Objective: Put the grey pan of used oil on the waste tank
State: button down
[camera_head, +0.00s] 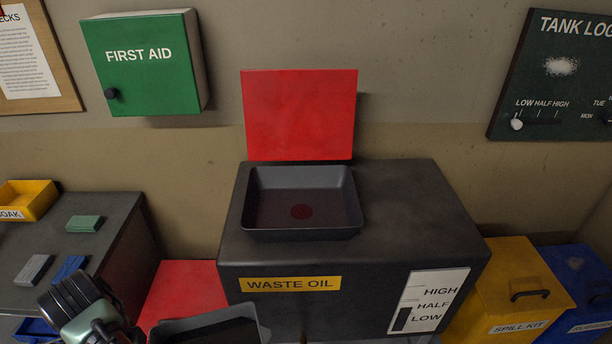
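The waste tank (440,205) is a dark box with a yellow "WASTE OIL" label. My gripper (128,334) is at the bottom left, beside the pan's left edge. Its fingers are mostly out of frame, so its grip on the pan cannot be made out.
A red panel (299,114) stands upright behind the basin. Another red surface (185,291) lies left of the tank's front. A dark bench (108,222) stands at left, a yellow spill kit box (510,285) at right. The tank top right of the basin is clear.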

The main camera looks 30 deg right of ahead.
aim_at(412, 209)
jog(key=j+z, duration=0.15)
jog(key=z, duration=1.05)
